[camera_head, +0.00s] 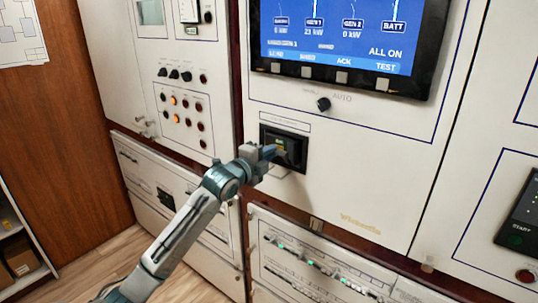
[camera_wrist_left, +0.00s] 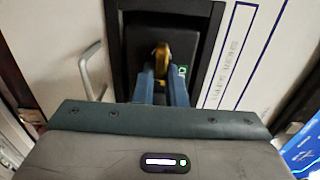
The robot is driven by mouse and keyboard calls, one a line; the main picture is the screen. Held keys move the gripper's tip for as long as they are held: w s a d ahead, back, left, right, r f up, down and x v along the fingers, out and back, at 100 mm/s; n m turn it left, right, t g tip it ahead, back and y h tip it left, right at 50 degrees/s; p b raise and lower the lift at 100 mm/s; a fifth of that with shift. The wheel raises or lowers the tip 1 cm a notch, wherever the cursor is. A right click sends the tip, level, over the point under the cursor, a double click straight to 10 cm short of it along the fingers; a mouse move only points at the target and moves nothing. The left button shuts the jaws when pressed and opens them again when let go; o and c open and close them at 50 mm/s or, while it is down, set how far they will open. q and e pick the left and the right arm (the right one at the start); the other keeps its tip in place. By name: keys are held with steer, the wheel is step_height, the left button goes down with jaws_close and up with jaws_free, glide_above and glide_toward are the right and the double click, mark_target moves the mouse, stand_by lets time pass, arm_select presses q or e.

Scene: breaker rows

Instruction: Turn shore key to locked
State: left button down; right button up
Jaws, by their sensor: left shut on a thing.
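The shore key (camera_wrist_left: 162,56) is a small brass-yellow piece in a black recessed lock housing (camera_wrist_left: 205,22), seen in the left wrist view. In the head view the housing (camera_head: 300,152) is a dark box on the white panel below the screen. My left gripper (camera_wrist_left: 162,82) has its two blue-grey fingers shut on the key. In the head view the left gripper (camera_head: 272,152) reaches the front of the housing, and its fingers hide most of the key. The key's exact angle is hard to tell. My right gripper is not in view.
A metal handle (camera_wrist_left: 88,70) sticks out beside the housing in the wrist view. A black knob (camera_head: 323,104) sits above the housing, under the big screen (camera_head: 345,35). Rows of buttons (camera_head: 180,108) are to the left. A breaker row (camera_head: 320,268) lies below.

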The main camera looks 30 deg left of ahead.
arm_select(q)
steer(key=shift+f, duration=0.1)
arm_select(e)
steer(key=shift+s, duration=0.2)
arm_select(q)
steer(key=c, duration=1.5)
jaws_free()
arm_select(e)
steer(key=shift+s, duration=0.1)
arm_select(q)
steer(key=shift+s, duration=0.1)
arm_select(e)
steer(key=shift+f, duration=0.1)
